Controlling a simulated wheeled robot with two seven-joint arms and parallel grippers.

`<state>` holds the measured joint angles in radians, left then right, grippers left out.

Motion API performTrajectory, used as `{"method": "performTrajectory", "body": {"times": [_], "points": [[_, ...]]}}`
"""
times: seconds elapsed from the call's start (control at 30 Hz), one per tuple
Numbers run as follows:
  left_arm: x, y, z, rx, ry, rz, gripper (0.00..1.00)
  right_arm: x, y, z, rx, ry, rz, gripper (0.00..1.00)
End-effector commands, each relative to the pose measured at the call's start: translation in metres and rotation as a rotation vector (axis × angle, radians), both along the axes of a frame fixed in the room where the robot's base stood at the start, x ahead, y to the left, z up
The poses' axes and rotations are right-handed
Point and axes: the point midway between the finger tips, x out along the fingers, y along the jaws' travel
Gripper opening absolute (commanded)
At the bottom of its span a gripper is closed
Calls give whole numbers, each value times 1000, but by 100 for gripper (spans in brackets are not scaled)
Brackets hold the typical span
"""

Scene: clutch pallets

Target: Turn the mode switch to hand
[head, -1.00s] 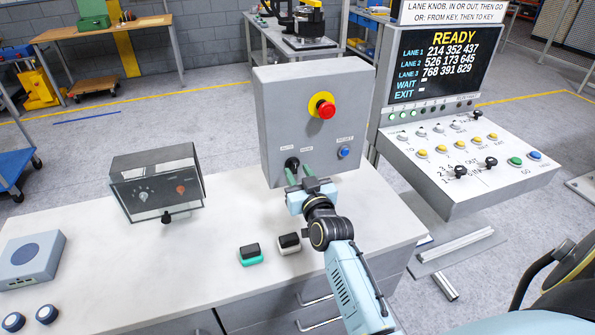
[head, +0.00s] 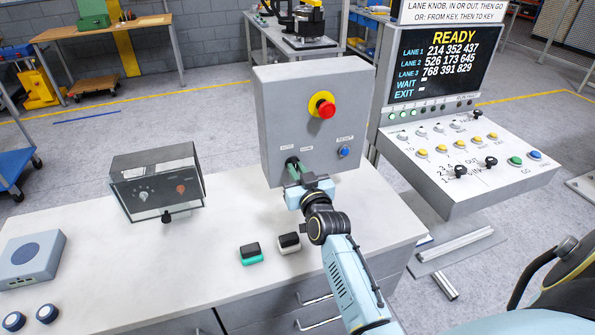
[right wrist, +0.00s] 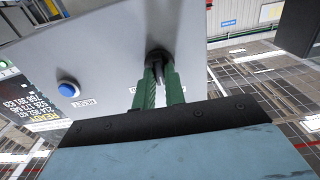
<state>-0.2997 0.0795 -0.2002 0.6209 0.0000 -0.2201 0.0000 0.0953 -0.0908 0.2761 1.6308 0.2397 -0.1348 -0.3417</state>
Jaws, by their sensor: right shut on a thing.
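The mode switch (right wrist: 158,58) is a small black knob low on the front of the grey control box (head: 268,110), below the AUTO and HAND labels. My right gripper (head: 294,170) has its green fingers shut on the knob. In the right wrist view the two fingers (right wrist: 160,88) reach up to the knob, one on each side. The fingers hide much of the knob, so its exact setting cannot be read. My left gripper is not in view.
The box also bears a red emergency button (head: 325,109) on a yellow ring and a blue reset button (head: 344,152). A lane console (head: 470,165) stands to the right. A clear-covered box (head: 158,185) and two small blocks (head: 289,243) are on the white bench (head: 200,260).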

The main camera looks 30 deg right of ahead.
Motion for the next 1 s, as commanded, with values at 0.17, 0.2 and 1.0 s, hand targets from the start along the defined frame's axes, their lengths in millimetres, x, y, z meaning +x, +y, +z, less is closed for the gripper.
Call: {"method": "performTrajectory", "body": {"times": [0.17, 0.2, 1.0], "points": [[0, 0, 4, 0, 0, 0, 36, 0, 0, 0, 48, -10, 0, 0], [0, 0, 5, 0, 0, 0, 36, 0, 0, 1, 66, -16, 0, 0], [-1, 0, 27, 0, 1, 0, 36, -1, -2, -1, 739, -177, 0, 0]]}}
